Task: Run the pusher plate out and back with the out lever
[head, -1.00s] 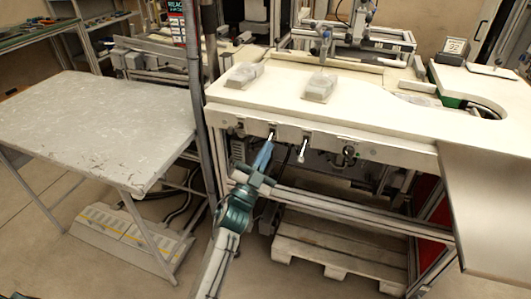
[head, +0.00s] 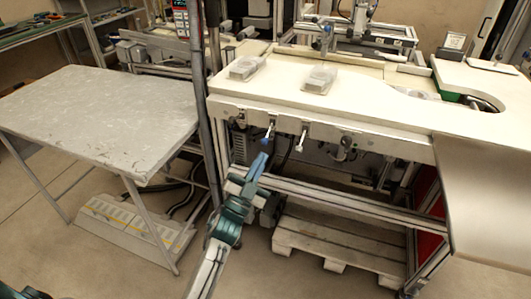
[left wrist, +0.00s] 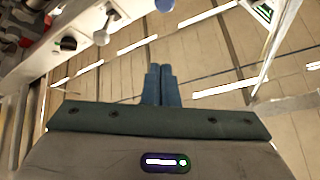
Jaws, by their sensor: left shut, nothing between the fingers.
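Two small pale-tipped levers hang from the front rail of the cream-topped machine table: a left lever (head: 269,131) and a right lever (head: 302,138). I cannot tell from any label which is the out lever. My left gripper (head: 263,156) is shut and empty, just below and apart from the left lever. In the left wrist view its closed blue fingers (left wrist: 161,84) point toward open floor, with a lever (left wrist: 108,22) above and to the left. I cannot make out the pusher plate for certain. My right gripper is out of view.
Two grey packs (head: 248,67) and (head: 320,77) lie on the machine tabletop (head: 370,103). A dark knob (head: 347,141) sits right of the levers. A grey table (head: 95,115) stands left; a pallet (head: 335,245) lies beneath the machine.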

